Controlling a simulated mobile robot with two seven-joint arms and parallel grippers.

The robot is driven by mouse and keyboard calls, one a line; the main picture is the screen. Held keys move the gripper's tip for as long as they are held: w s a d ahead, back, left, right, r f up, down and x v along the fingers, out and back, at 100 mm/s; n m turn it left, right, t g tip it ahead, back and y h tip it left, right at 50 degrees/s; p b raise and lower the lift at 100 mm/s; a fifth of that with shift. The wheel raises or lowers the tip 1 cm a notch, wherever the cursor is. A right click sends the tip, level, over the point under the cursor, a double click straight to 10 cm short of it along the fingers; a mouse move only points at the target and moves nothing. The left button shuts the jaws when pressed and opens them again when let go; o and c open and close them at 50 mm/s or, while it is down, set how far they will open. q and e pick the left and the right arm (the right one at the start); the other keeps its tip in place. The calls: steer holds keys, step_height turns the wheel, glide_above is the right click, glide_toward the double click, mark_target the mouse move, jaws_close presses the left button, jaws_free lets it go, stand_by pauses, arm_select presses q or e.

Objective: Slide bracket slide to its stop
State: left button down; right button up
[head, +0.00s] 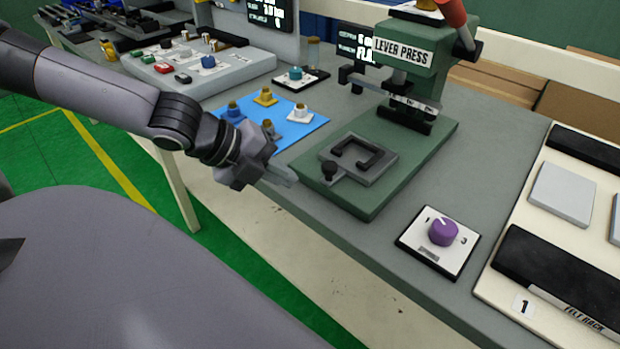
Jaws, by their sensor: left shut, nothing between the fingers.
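The bracket slide (377,172) is a grey plate on the green base of the lever press (413,65). A dark U-shaped bracket (372,152) sits on it, and a black knob (329,171) stands at its near left corner. The slide lies in front of the press column, not under the ram. My left gripper (289,180) is shut and empty, just left of the knob and apart from it, near the table's front edge. My right gripper is not in view.
A blue mat (308,127) with several small coloured pieces lies behind my left gripper. A purple dial (443,232) on a white plate is right of the press base. A cream felt rack board (505,280) is at the far right. Grey table between them is clear.

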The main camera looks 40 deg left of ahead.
mark_target(325, 179)
arm_select(q)
steer(key=shift+w+d+f+b, duration=0.3)
steer(key=shift+w+b, duration=0.1)
steer(key=shift+w, duration=0.1)
steer(key=shift+w+d+f+b, duration=0.3)
steer(key=shift+w+b, duration=0.1)
steer(key=shift+w, duration=0.1)
steer(key=shift+w+d+f+b, duration=0.2)
steer(key=shift+w+d+b, duration=0.1)
steer(key=shift+w+b, duration=0.15)
steer(key=shift+w+d+r, duration=0.1)
steer(key=shift+w+d, duration=0.35)
steer(key=shift+w, duration=0.3)
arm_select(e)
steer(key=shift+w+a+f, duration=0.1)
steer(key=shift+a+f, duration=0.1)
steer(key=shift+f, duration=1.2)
arm_select(q)
steer(key=shift+w+r, duration=0.1)
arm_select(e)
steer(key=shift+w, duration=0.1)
